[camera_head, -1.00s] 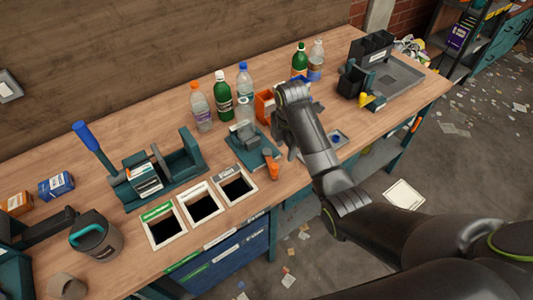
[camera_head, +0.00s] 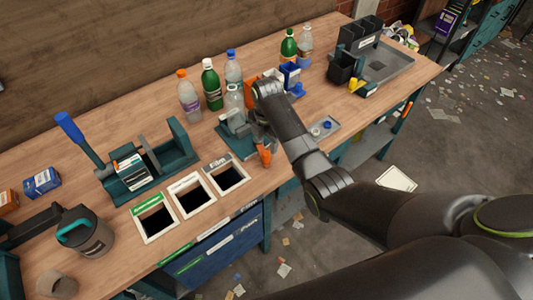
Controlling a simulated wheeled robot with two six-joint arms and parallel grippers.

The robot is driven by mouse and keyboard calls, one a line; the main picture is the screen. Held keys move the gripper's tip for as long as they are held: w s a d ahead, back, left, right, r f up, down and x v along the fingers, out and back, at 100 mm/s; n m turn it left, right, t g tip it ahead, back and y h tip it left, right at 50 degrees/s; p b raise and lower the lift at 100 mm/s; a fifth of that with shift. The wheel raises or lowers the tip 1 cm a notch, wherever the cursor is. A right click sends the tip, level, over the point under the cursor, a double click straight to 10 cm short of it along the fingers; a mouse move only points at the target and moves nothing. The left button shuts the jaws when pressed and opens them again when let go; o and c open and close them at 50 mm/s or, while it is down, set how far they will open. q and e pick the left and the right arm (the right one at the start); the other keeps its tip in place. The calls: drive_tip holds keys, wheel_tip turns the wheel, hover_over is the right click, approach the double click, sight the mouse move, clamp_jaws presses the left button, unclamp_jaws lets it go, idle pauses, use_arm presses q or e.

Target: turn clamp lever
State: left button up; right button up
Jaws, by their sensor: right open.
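The clamp (camera_head: 234,128) is a grey device on a teal base plate (camera_head: 226,145), at the middle of the table. Its likely lever has an orange handle (camera_head: 264,156) that points down over the plate's right front corner. My right gripper (camera_head: 260,132) is open, pointing down just above and behind the orange handle. The arm hides part of the clamp's right side, and I cannot tell whether the fingers touch the lever. A clear bottle (camera_head: 234,101) stands at the clamp's back. My left gripper is not in view.
A teal press with a blue-tipped lever (camera_head: 70,127) stands left. Three framed bin openings (camera_head: 154,239) lie in front. Several bottles (camera_head: 188,106) stand behind the clamp. A small grey tray (camera_head: 333,125) and orange and blue bins (camera_head: 291,73) are to the right.

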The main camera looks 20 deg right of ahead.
sight(266, 153)
wheel_tip(266, 153, down, 7)
drive_tip(key=shift+r, duration=0.2)
idle(0.3)
clamp_jaws()
